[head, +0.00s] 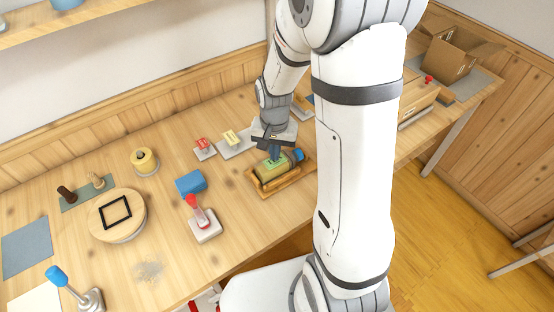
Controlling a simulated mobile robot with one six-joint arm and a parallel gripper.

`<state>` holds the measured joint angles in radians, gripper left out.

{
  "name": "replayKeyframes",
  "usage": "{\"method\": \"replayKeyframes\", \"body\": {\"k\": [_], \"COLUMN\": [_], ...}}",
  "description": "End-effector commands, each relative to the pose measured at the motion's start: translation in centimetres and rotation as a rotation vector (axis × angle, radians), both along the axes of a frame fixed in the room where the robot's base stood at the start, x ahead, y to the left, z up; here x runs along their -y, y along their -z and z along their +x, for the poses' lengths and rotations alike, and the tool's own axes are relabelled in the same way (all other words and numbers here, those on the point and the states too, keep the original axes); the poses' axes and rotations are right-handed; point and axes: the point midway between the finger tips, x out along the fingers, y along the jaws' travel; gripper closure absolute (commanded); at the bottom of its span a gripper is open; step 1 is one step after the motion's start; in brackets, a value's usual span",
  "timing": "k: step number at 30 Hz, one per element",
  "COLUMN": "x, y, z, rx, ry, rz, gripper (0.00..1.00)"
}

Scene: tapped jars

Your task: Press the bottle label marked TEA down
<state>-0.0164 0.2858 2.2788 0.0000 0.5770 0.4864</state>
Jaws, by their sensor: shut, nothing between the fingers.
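A bottle (265,173) with a green-yellow body and a blue cap (298,155) lies on its side in a wooden cradle (283,186) near the middle of the table. A light green label patch (281,164) shows on its upper side; its lettering is too small to read. My gripper (275,157) is shut and empty, pointing down at the top of the bottle by the label. I cannot tell whether the fingertips touch it. The gripper hides part of the bottle's far side.
A blue block (190,183) and a red-handled lever (201,220) stand left of the cradle. Small red (203,144) and yellow (231,138) pieces on pale bases sit behind it. A round wooden stand (117,216) is farther left. Bare table lies in front.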

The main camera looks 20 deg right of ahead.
Motion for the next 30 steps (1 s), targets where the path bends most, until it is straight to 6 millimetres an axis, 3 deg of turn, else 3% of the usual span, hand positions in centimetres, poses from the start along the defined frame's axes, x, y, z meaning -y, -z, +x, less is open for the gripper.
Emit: {"method": "replayKeyframes", "body": {"k": [30], "x": [0.02], "y": [0.90], "z": [-0.05], "rx": [-0.001], "ry": [0.000], "rz": [0.000], "gripper": [1.00]}}
